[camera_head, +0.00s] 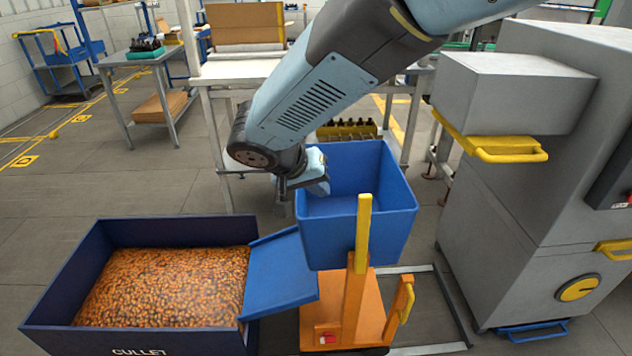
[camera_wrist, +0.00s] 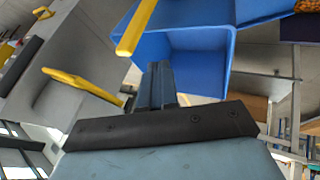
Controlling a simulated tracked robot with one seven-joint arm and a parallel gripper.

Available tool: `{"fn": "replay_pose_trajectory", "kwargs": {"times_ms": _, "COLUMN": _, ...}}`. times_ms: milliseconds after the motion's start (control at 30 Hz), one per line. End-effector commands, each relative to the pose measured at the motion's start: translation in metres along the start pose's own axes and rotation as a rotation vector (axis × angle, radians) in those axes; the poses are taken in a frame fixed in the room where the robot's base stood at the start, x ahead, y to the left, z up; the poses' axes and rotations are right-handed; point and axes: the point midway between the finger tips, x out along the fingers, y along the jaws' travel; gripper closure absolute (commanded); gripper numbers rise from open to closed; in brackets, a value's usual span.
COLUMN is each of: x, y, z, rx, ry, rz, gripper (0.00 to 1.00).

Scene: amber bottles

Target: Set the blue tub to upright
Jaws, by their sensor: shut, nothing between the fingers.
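The blue tub (camera_head: 390,235) sits on an orange stand (camera_head: 345,305), with its open mouth facing up. Its rim looks roughly level; I cannot tell a slight tilt. The visible inside is empty. A yellow lever (camera_head: 363,235) rises in front of it. The tub (camera_wrist: 200,62) and lever (camera_wrist: 137,28) also show in the wrist view. My gripper (camera_head: 312,183) is at the tub's left rim, partly hidden by its own wrist in the head view. Its fingers (camera_wrist: 158,72) are shut and empty in the wrist view, pointing toward the tub; contact is unclear.
A dark blue bin marked CULLET (camera_head: 150,340), full of amber-brown pieces (camera_head: 165,285), stands at left. A blue chute (camera_head: 280,272) lies between bin and tub. A grey machine (camera_head: 530,190) with yellow handles closes off the right.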

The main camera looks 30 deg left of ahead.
Motion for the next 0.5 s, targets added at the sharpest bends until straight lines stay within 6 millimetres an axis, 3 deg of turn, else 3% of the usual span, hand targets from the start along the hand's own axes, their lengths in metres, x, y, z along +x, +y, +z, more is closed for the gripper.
{"fn": "replay_pose_trajectory", "kwargs": {"times_ms": 300, "x": 0.057, "y": 0.0, "z": 0.001, "rx": -0.002, "ry": -0.001, "rz": 0.002, "gripper": 1.0}}
{"fn": "replay_pose_trajectory", "kwargs": {"times_ms": 500, "x": 0.067, "y": 0.025, "z": -0.001, "rx": 0.001, "ry": 0.0, "rz": 0.0, "gripper": 1.0}}
